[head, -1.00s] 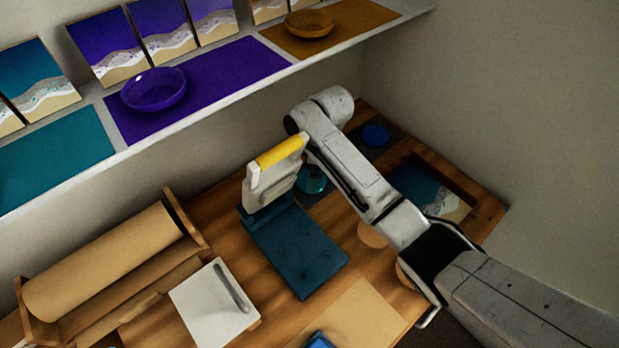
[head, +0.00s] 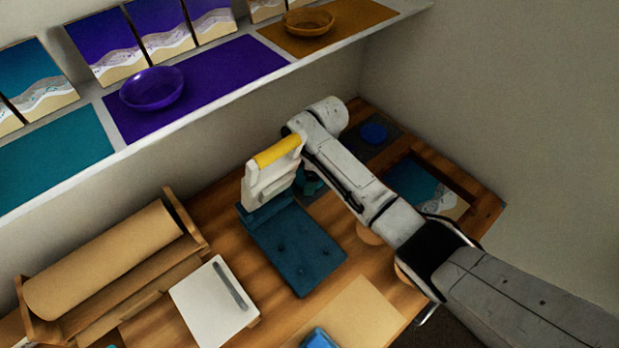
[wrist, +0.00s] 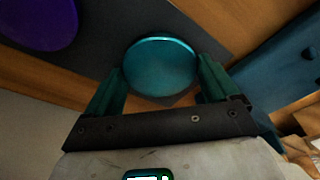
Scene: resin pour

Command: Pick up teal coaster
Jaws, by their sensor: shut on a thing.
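The teal coaster (wrist: 160,67) is a round, glossy disc in the wrist view. It sits between the two green fingers of my gripper (wrist: 161,80), which is shut on its sides. In the head view my gripper (head: 310,184) is at the far side of the bench, mostly behind my arm, and the coaster cannot be made out clearly there. I cannot tell whether the coaster is raised or still touches the dark grey mat (wrist: 120,35).
A blue-purple disc (head: 373,133) lies on the mat, also in the wrist view (wrist: 38,22). A wood-framed seascape panel (head: 425,188) lies to the right.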

